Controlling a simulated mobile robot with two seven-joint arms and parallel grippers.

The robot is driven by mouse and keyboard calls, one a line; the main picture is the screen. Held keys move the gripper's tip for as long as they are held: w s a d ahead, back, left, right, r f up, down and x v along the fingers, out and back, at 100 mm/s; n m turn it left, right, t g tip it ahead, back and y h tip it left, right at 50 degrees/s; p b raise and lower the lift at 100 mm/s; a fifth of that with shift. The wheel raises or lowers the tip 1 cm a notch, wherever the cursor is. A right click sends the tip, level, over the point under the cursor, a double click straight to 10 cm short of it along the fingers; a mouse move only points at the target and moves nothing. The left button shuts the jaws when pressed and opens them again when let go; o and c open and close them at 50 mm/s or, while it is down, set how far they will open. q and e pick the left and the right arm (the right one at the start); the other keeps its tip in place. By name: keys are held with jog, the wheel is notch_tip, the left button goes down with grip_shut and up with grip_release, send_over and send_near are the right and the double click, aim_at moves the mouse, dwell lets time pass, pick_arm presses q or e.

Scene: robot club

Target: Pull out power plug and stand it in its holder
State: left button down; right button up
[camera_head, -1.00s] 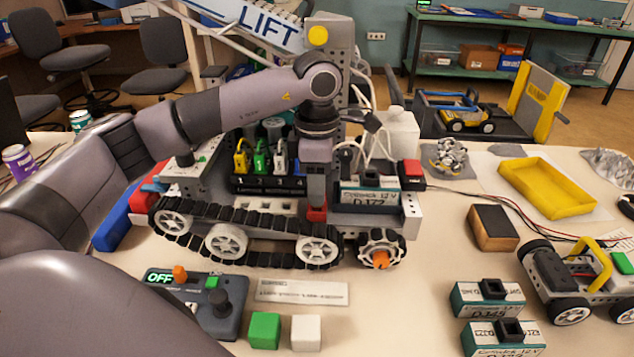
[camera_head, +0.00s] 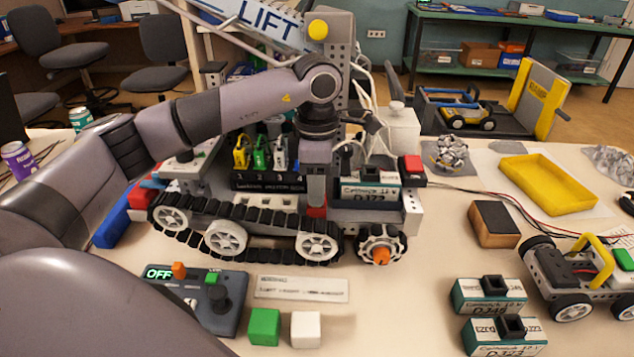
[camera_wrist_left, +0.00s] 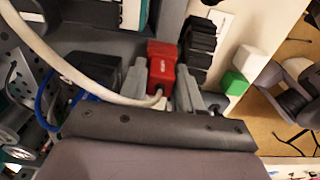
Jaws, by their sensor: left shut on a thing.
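In the left wrist view, a red plug (camera_wrist_left: 161,66) with a white cable sits between the two grey fingers of my left gripper (camera_wrist_left: 160,72), which is shut on it. In the head view, my left gripper (camera_head: 316,188) points down at the tracked robot (camera_head: 228,240). A bit of red (camera_head: 316,212) shows below its fingers. I cannot tell whether the plug is still seated in a socket. A black numbered rack (camera_head: 268,186) just left of the gripper carries yellow, green and white plugs. My right gripper is not in view.
A battery pack (camera_head: 368,192) and a red button box (camera_head: 412,170) are right of the gripper. White cables hang behind it near a white bottle (camera_head: 403,130). A control box (camera_head: 195,300) and two small cubes lie in front.

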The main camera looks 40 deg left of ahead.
pick_arm(q)
jog(key=shift+f, duration=0.3)
dwell(0.4)
jog(key=c, duration=0.7)
grip_release()
jog(key=shift+r, duration=0.1)
jog(key=shift+r+p, duration=2.5)
jog(key=shift+r, duration=0.95)
